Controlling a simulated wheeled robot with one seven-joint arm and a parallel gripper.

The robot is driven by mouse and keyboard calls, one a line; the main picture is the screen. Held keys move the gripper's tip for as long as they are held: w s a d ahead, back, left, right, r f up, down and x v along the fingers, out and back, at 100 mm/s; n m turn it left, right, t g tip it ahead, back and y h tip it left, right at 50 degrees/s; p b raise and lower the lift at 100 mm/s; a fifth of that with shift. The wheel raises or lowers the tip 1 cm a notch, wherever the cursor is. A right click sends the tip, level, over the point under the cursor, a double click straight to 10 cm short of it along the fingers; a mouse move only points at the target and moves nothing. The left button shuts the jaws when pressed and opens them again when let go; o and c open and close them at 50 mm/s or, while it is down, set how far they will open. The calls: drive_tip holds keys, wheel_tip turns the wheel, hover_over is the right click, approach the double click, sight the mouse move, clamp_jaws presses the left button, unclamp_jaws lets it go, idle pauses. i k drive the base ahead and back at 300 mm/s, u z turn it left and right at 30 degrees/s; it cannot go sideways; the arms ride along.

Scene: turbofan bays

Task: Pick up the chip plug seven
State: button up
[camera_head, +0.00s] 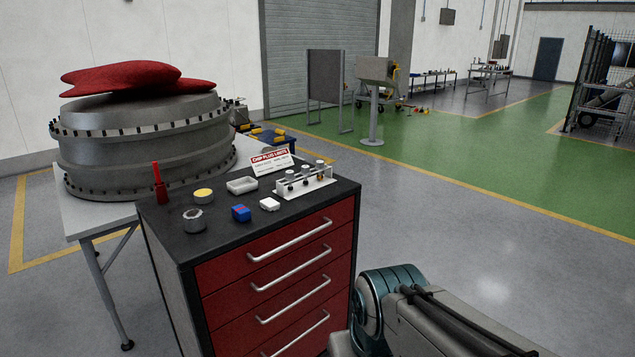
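A pale rack (321,186) stands at the right rear of the black top of a red drawer cabinet. It holds several small upright plugs (305,173) with dark and light parts. I cannot tell which one is chip plug seven; any numbers are too small to read. A white sign with a red header (271,161), which seems to read "chip plug limits", stands behind the rack's left end. Part of my arm shows at the bottom right, right of the cabinet. My gripper is outside the frame.
On the cabinet top (222,227) are a pale tray (242,186), a yellow-topped round tin (203,196), a grey round part (194,220), a blue block (241,213), a white block (270,204) and a red tool (159,185). A large engine casing (140,150) stands behind left. Floor to the right is clear.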

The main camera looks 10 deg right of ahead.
sight(320, 165)
drive_tip(key=z, duration=1.2)
drive_tip(key=i, duration=1.6)
drive_tip(key=u, duration=0.45)
drive_tip(key=i, duration=0.85)
drive_tip(key=u, duration=1.25)
drive_tip(key=i, duration=0.45)
drive_tip(key=u, duration=0.5)
